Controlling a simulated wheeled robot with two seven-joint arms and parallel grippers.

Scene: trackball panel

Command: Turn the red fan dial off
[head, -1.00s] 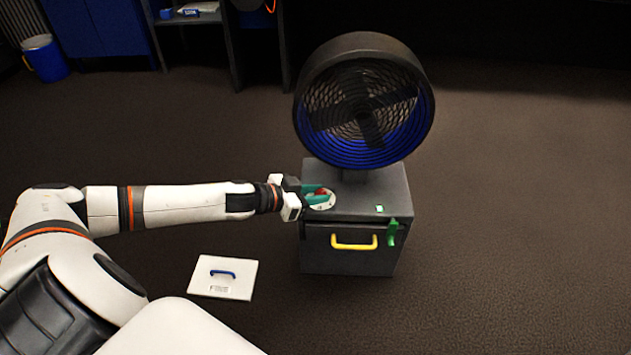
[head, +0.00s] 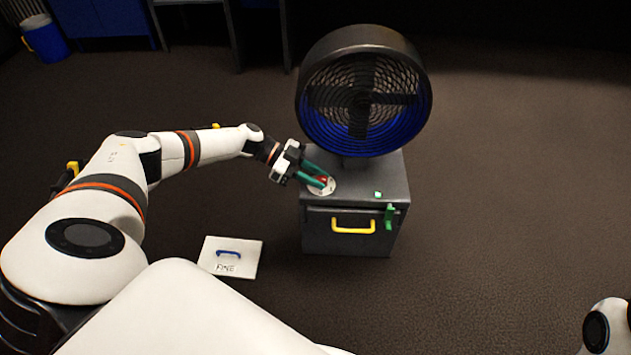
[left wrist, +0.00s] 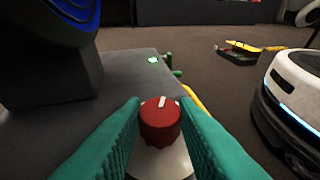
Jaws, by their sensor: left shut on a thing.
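The red fan dial (left wrist: 160,122) sits on a pale round plate (left wrist: 160,162) on top of the dark cabinet (head: 352,243). Its white mark points roughly away from my wrist camera, a little to the right. My left gripper (head: 325,182) reaches in from the left, its teal fingers on either side of the dial. In the left wrist view the fingers (left wrist: 160,118) are shut on the dial's sides. The large round fan (head: 365,90) stands on the cabinet behind the dial. My right gripper is out of view.
A yellow handle (head: 353,226) and a green lever (head: 389,217) are on the cabinet's front. A small lit green button (head: 378,194) is on its top. A white panel with a blue handle (head: 230,257) lies on the floor.

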